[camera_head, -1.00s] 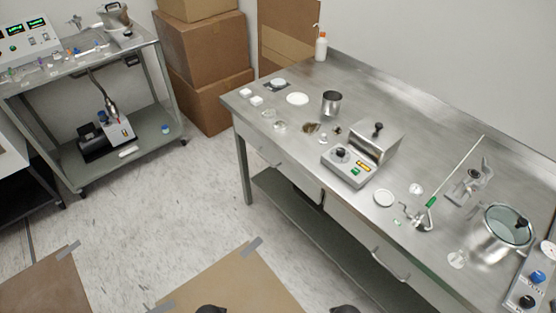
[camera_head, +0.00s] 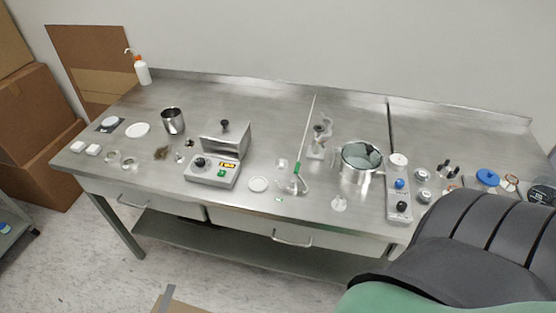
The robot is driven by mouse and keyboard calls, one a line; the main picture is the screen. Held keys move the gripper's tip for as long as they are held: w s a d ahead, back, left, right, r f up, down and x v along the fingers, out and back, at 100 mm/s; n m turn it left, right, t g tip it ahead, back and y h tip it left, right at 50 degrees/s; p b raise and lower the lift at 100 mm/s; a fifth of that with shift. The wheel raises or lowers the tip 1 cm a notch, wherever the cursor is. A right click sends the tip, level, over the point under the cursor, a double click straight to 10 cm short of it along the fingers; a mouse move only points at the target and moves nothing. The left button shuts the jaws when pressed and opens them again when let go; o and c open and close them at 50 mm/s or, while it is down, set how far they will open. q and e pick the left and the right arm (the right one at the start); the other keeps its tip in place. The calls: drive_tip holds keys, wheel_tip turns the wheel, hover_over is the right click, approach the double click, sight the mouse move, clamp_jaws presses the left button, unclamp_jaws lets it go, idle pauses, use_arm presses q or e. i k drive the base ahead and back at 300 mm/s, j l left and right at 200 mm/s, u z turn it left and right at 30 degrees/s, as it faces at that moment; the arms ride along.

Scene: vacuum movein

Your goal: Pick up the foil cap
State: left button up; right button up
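I cannot single out the foil cap with certainty at this size. Small shiny bits (camera_head: 179,157) lie on the steel bench (camera_head: 270,105), just right of a brownish crumpled clump (camera_head: 161,153). They are left of the grey hotplate-like box with a steel lid (camera_head: 226,140). A small clear, pale-topped item (camera_head: 339,203) stands near the bench's front edge, below the steel pot (camera_head: 361,165). Neither of my grippers shows in the view.
A steel cup (camera_head: 172,121), white discs (camera_head: 258,184), a stand with a long rod (camera_head: 298,178) and a control box (camera_head: 399,195) crowd the bench. A large dark ribbed shape (camera_head: 480,240) blocks the lower right. Cardboard boxes (camera_head: 35,125) stand left. The back strip of bench is mostly clear.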

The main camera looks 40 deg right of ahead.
sight(280, 163)
drive_tip(key=z, duration=1.45)
drive_tip(key=j, duration=0.15)
